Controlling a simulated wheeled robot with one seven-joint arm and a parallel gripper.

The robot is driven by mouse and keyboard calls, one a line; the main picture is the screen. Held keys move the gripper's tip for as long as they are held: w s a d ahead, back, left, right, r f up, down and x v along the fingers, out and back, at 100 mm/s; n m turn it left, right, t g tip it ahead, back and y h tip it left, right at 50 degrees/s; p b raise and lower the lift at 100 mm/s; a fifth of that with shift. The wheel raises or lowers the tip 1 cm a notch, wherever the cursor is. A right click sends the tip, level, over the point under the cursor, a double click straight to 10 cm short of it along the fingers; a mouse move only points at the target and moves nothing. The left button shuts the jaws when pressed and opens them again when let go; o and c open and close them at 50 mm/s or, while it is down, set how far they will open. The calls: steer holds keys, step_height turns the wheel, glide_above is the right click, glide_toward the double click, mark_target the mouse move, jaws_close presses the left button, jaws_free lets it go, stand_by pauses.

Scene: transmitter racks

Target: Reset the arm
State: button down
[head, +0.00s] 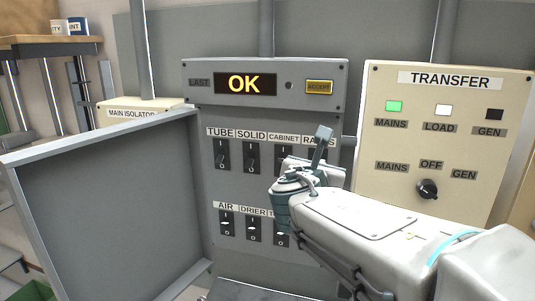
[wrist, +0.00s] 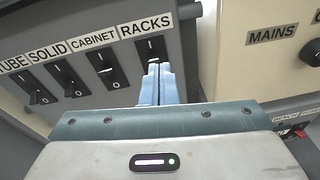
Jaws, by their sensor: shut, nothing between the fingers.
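My gripper (wrist: 159,84) is shut and empty in the wrist view, its two fingertips together just at or in front of the RACKS switch (wrist: 150,48). I cannot tell whether they touch it. In the head view my gripper (head: 324,132) and arm reach in from the lower right and cover part of the breaker panel (head: 335,195). The RACKS switch and part of the lower switch row are hidden there. The TUBE (head: 222,155) and SOLID (head: 251,156) switches show in the upper row.
A display (head: 245,84) reads OK beside a yellow ACCEPT button (head: 319,87). The open grey door (head: 110,215) stands left of the panel. The TRANSFER box (head: 440,90), right, has a lit green MAINS lamp (head: 393,106) and a black knob (head: 427,189). A shelf (head: 45,42) is at far left.

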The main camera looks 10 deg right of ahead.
steer(key=s+d+f+m+g+b, duration=0.2)
steer(key=s+f+m+g, duration=0.2)
steer(key=s+f+m, duration=0.35)
steer(key=s+d+f+m+g+b, duration=0.1)
steer(key=s+d+f+m+g, duration=0.3)
steer(key=f+m, duration=0.55)
steer(key=s+a+f+m+g+y+b, duration=0.2)
steer(key=s+a+f+m+y, duration=0.4)
steer(key=m, duration=0.6)
steer(key=s+a+f, duration=0.2)
steer(key=s+f, duration=0.1)
steer(key=shift+s+a+f+m+g+y, duration=0.25)
steer(key=shift+s+f+m+g+y, duration=0.05)
steer(key=shift+s+f+g+y, duration=0.1)
